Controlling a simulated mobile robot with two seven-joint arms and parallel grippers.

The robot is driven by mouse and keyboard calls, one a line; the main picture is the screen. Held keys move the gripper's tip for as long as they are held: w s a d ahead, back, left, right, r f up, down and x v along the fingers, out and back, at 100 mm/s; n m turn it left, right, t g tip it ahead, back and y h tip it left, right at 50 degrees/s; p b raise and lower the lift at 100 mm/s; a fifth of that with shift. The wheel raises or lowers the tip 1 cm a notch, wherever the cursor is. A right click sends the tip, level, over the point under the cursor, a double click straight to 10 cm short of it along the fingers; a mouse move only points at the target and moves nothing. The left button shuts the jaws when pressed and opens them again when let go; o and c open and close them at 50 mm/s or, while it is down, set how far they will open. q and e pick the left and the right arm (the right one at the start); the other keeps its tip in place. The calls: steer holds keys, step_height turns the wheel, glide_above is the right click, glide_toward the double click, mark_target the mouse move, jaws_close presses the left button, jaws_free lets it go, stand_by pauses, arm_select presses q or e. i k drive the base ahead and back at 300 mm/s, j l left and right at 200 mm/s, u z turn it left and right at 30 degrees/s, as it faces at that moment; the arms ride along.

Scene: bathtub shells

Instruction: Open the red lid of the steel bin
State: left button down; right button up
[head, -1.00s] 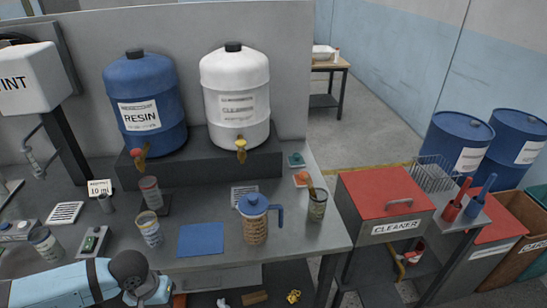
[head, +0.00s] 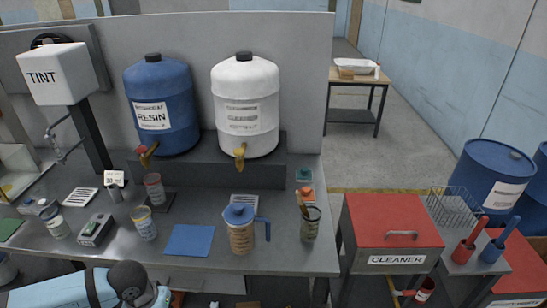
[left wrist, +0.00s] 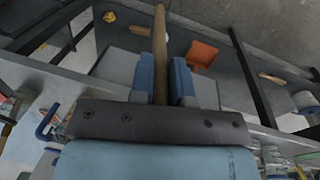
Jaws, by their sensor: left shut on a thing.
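The steel bin (head: 390,262) with the label CLEANER stands right of the workbench in the head view. Its red lid (head: 374,222) lies flat and closed on top, with a metal handle near its front edge. My left gripper (left wrist: 165,80) shows in the left wrist view, its blue fingers shut on a wooden stick (left wrist: 160,45). My right gripper is in neither view.
The workbench (head: 300,258) carries a blue jug (head: 240,232), a cup with brushes (head: 309,226) and several containers. A side stand (head: 468,262) with a wire basket and red and blue tools adjoins the bin on the right. Open floor (head: 370,160) lies behind the bin.

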mark_target(529, 275)
steer(key=l+u, duration=0.1)
steer(key=l, duration=0.35)
steer(key=k+l+u, duration=0.1)
steer(key=l, duration=0.95)
steer(key=k+l, duration=0.15)
steer(key=l, duration=1.1)
steer(key=k+u, duration=0.05)
